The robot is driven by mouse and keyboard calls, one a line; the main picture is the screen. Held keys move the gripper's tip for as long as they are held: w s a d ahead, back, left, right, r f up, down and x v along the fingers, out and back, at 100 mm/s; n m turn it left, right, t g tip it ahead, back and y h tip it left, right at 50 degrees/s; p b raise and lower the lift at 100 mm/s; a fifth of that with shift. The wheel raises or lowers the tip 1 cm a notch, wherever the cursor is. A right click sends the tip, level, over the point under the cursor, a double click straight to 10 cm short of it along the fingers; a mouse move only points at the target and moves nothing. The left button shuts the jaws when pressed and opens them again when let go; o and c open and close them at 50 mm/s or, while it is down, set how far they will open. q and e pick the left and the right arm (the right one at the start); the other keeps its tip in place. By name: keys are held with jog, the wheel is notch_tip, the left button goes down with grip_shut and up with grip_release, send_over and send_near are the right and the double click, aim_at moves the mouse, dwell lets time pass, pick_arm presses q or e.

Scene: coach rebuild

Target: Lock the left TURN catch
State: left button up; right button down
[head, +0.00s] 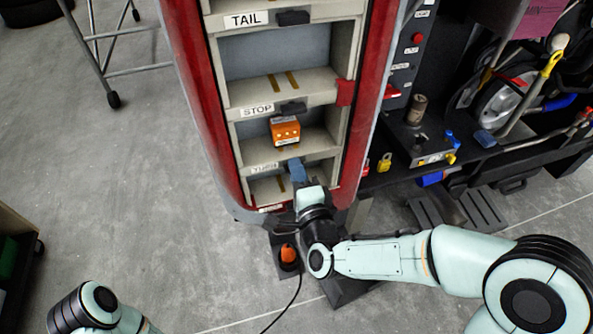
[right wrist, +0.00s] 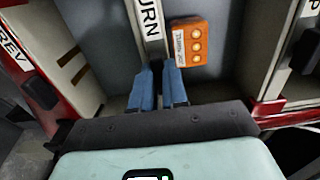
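The TURN label (head: 265,168) is on a grey shelf edge in a red-framed cabinet.
An orange box (head: 285,130) stands in the bay above TURN, close to the fingers in the right wrist view (right wrist: 188,44). Black catches sit beside the STOP (head: 293,108) and TAIL (head: 293,18) labels. A cluttered tool bench (head: 440,165) stands right.

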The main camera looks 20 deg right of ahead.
pick_arm(q)
jog(key=shift+f, duration=0.1)
jog(key=shift+t, duration=0.5)
jog(key=shift+w+a+f+b, duration=0.1)
jog(key=shift+w+f+b, duration=0.3)
jog(key=shift+f+b, duration=0.45)
jog(key=shift+w+f+b, duration=0.45)
jog(key=shift+f+b, duration=0.25)
jog(key=shift+b, duration=0.3)
jog(key=shift+w+a+f+b, duration=0.1)
jog(key=shift+w+f+b, duration=0.3)
jog(key=shift+f+b, duration=0.45)
pick_arm(e)
jog(key=shift+n, duration=8.9)
pick_arm(q)
jog(key=shift+r, duration=0.1)
pick_arm(e)
jog(key=shift+f, duration=0.1)
jog(key=c, duration=1.1)
grip_release()
jog(key=shift+c, duration=0.2)
jog(key=shift+s, duration=0.1)
